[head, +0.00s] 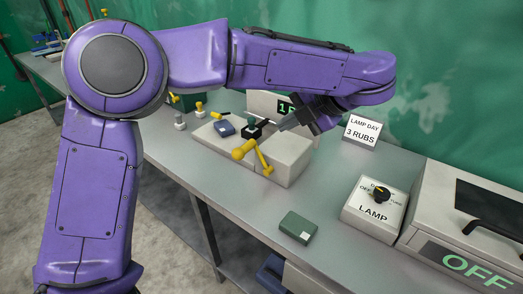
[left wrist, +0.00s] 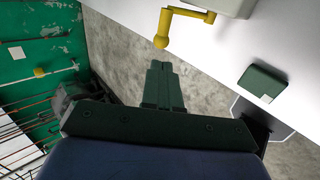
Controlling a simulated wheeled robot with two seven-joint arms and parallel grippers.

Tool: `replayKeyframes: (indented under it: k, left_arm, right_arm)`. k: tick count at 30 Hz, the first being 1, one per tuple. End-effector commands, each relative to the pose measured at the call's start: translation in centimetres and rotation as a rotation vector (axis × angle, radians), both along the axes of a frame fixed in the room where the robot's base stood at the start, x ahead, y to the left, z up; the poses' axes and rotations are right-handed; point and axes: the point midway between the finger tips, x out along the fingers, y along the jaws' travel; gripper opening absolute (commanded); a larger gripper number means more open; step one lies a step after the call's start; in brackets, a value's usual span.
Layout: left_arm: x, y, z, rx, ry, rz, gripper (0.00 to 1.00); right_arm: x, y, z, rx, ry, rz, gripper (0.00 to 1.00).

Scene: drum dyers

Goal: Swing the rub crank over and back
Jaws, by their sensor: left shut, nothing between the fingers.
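The rub crank (head: 264,160) is yellow and sits on the front side of a pale box-shaped machine (head: 288,165). Its round-ended handle (head: 240,154) sticks out toward the front left. In the left wrist view the crank (left wrist: 187,13) and its handle (left wrist: 162,30) show at the top. My left gripper (head: 284,127) is over the machine, behind the crank in the picture. In the left wrist view the gripper's fingers (left wrist: 158,64) are together and empty, pointing toward the handle with a visible gap. My right gripper is in neither view.
A sign (head: 362,130) reads "LAMP DAY 3 RUBS". A display partly hidden behind my arm shows a 1. A lamp box (head: 372,210) with a black knob and a lidded box (head: 450,232) marked OFF stand at right. A green block (head: 298,228) lies near the bench edge.

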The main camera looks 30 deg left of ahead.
Motion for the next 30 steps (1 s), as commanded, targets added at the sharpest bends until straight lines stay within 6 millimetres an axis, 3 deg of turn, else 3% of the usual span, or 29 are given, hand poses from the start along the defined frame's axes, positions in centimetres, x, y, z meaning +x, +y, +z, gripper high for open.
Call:
replayKeyframes:
  k: [3,8,22,30]
  left_arm:
    - [0.1,-0.1,-1.6,0.001,-0.001,-0.002,0.0]
    - [0.2,0.8,-2.2,0.001,0.002,-0.004,0.0]
    - [0.6,7.9,-8.8,-0.001,0.004,-0.001,0.0]
    - [0.8,10.0,-11.0,0.002,0.0,0.0,0.0]
  right_arm:
    - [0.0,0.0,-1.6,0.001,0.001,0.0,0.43]
    - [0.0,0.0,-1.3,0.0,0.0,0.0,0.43]
    - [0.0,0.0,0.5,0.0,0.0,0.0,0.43]
    - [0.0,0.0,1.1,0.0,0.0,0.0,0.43]
